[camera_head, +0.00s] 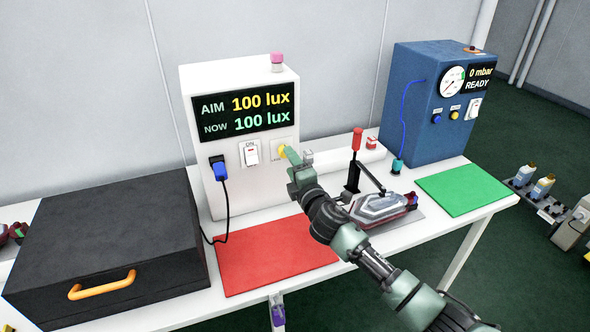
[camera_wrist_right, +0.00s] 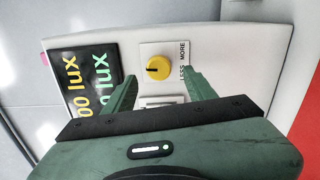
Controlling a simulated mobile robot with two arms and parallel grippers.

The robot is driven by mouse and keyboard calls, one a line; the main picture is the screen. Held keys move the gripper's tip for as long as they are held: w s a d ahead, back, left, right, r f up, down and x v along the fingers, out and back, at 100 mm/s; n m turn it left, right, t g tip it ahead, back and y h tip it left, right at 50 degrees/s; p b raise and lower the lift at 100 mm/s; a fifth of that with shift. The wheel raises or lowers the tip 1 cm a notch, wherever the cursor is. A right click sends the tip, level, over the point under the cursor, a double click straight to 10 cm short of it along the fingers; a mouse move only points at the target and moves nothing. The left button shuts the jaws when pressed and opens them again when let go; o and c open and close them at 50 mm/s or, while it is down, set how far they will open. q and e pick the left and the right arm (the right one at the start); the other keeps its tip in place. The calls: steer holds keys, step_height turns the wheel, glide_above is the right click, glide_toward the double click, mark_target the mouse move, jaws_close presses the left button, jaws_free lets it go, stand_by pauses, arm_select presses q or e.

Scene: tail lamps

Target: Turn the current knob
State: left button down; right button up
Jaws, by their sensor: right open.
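The yellow knob (camera_head: 282,148) is on the front of the white lamp tester (camera_head: 240,185), right of its power switch, and my right gripper partly covers it in the head view. In the right wrist view the knob (camera_wrist_right: 158,68) has a dark pointer mark and a "LESS MORE" label beside it. My right gripper (camera_head: 290,156) is open in front of the panel. In the wrist view its fingers (camera_wrist_right: 160,76) stand apart, one on each side of the knob, with no visible contact. The display (camera_head: 246,112) reads AIM 100 lux and NOW 100 lux.
A tail lamp (camera_head: 380,208) sits in a fixture with a red-handled clamp (camera_head: 356,140). A red mat (camera_head: 270,255), a green mat (camera_head: 463,189), a black box (camera_head: 110,235) and a blue pressure tester (camera_head: 420,120) share the table. A blue plug and cable hang left of the switch.

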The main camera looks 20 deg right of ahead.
steer(key=s, duration=0.3)
steer(key=shift+s+d, duration=0.1)
steer(key=shift+s, duration=0.2)
stand_by(0.3)
